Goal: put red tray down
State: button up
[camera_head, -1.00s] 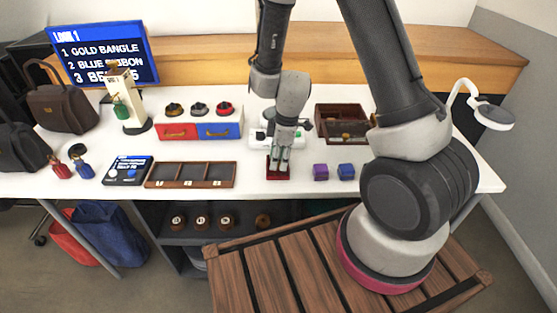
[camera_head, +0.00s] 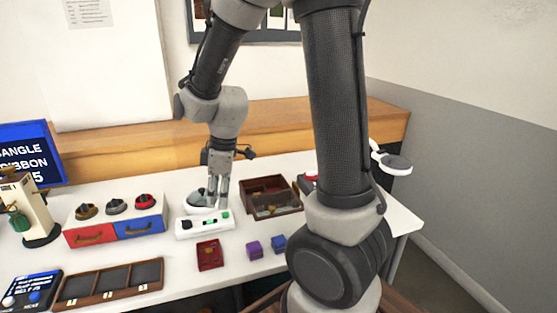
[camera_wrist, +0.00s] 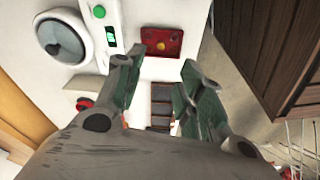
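The red tray (camera_head: 210,255) lies flat on the white table near its front edge, in front of a white device with green buttons. In the wrist view the red tray (camera_wrist: 162,42) shows beyond my fingertips, with a small yellow round thing in it. My gripper (camera_head: 219,205) is raised above the table, behind the tray and over the white device. In the wrist view my gripper (camera_wrist: 160,75) has its two fingers spread apart with nothing between them. The tray is apart from the fingers.
A purple block (camera_head: 254,249) and a blue block (camera_head: 279,242) stand right of the tray. A brown compartment box (camera_head: 270,198) is behind them. The white device (camera_head: 204,224) is under my gripper. A three-slot dark tray (camera_head: 108,285) and a red-and-blue drawer unit (camera_head: 115,228) are left.

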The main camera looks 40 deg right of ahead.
jog(key=s+d+r+m+t, duration=0.1)
jog(key=s+d+r+m, duration=0.4)
jog(key=s+r+m, duration=0.1)
jog(key=s+d+r+m+t+h, duration=0.1)
jog(key=s+d+r+m+t, duration=0.1)
jog(key=s+d+r+m, duration=0.3)
jog(key=s+r, duration=0.4)
jog(key=s, duration=0.1)
jog(key=shift+s+d+r+m+h, duration=0.25)
jog(key=shift+s+r+m+h, duration=0.05)
jog(key=shift+s+m, duration=0.1)
